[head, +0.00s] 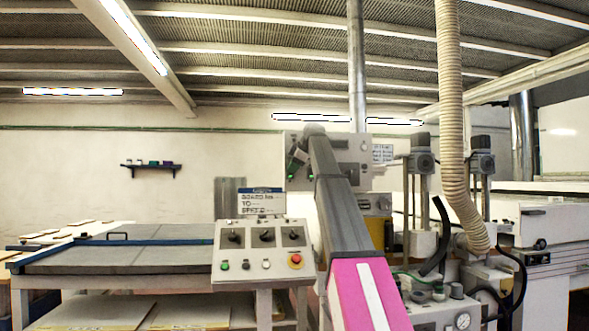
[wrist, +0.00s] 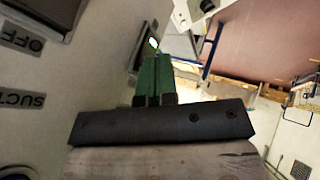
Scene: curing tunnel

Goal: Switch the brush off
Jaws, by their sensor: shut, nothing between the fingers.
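A pale grey control panel (head: 351,143) stands behind my arm in the head view, partly hidden by it. A small switch plate with a bright green-white spot (wrist: 153,43) lies just beyond my fingertips. My gripper (wrist: 154,60) has green fingers, shut together and empty, pointing at that plate; I cannot tell if they touch it. In the head view my gripper (head: 291,178) is small at the panel's left edge. The brush label is not readable.
A sloped console (head: 262,250) with knobs and a red stop button (head: 296,260) stands left of my arm. A grey flat table (head: 130,255) lies further left. A ribbed hose (head: 452,130) and machinery with gauges (head: 460,308) crowd the right.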

